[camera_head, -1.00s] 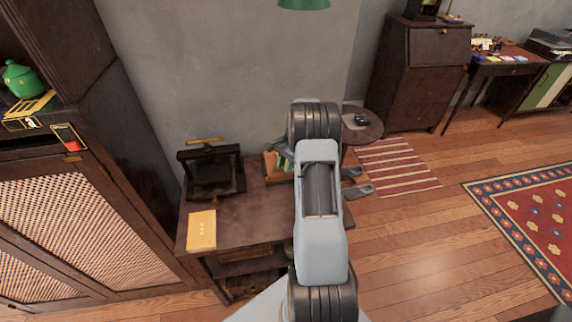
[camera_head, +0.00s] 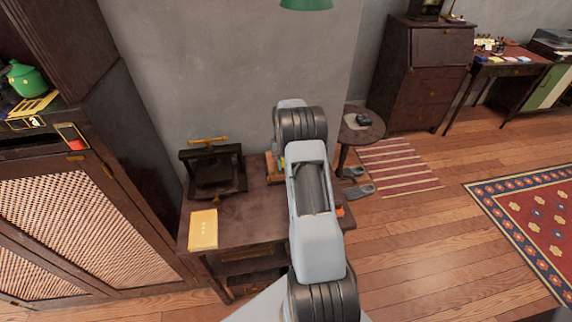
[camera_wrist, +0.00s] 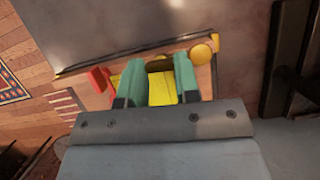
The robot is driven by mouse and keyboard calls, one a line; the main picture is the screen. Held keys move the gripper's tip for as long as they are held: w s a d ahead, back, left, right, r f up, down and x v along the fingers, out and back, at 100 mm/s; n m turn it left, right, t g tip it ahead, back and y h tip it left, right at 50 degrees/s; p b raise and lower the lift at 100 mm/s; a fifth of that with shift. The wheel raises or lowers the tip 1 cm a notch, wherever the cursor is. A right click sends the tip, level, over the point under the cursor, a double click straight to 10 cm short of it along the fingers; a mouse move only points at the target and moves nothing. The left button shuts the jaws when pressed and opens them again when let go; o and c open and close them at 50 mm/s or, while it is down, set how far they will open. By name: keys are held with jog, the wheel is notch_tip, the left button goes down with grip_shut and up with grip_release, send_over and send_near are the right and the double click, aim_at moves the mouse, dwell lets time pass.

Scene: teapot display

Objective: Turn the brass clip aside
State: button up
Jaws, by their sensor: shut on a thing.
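My gripper (camera_wrist: 157,62) shows in the wrist view with its two teal fingers a little apart. It is shut on a small dark golden piece between the fingertips, which looks like the brass clip (camera_wrist: 159,64); its shape is mostly hidden. A bright yellow part (camera_wrist: 162,88) shows between the fingers, nearer the palm. A round yellow knob (camera_wrist: 203,51) is just right of the right finger. A red part (camera_wrist: 99,78) lies left of the left finger. In the head view my arm covers the gripper and the clip.
The dark wooden table (camera_head: 255,215) carries a black press (camera_head: 212,172) and a yellow book (camera_head: 203,230). A green teapot (camera_head: 25,79) stands on the cabinet at left. A small round table (camera_head: 362,130) and slippers (camera_head: 358,190) are at right. The open floor lies farther right.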

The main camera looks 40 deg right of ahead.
jog(key=shift+n, duration=0.6)
jog(key=o, duration=0.9)
jog(key=v, duration=1.3)
jog(key=shift+w+a+r, duration=0.15)
jog(key=shift+a+r, duration=0.1)
jog(key=shift+r, duration=0.15)
